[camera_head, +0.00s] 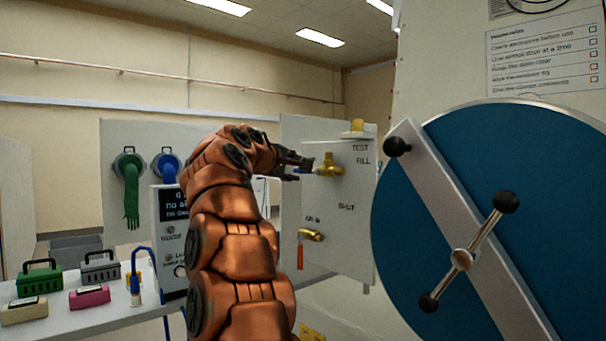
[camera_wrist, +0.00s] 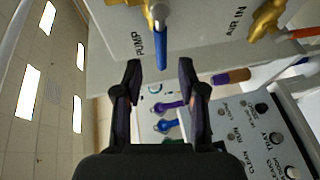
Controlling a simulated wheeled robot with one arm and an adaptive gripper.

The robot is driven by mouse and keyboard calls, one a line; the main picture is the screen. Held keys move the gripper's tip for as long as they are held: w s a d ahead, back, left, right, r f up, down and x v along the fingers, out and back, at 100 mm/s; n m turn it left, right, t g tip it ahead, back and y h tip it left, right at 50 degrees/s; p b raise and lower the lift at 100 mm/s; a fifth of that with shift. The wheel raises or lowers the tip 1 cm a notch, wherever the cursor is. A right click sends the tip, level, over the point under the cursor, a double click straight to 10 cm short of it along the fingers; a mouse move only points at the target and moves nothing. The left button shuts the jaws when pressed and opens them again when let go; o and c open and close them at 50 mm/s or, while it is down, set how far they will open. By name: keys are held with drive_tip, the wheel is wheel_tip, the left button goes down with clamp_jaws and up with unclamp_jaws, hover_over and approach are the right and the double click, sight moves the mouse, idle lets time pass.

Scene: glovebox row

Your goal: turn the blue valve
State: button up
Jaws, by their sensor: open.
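The blue valve has a brass body (camera_head: 328,168) and a blue lever handle, on the upper part of a pale panel (camera_head: 345,235). My gripper (camera_wrist: 160,72) is open and empty. The handle is lined up with the gap between the fingers, just beyond the fingertips, with no visible contact. In the head view my gripper (camera_head: 290,172) is small and partly hidden by my arm, just left of the valve.
A lower brass valve (camera_head: 311,235) with an orange handle (camera_head: 300,256) sits on the same panel, below the blue one. A large round blue door (camera_head: 540,190) with a handle bar stands close on the right. A grey control box (camera_wrist: 265,130) is at the wrist view's lower right.

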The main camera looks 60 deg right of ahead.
drive_tip(key=shift+p+x, duration=0.75)
drive_tip(key=shift+x, duration=2.35)
clamp_jaws()
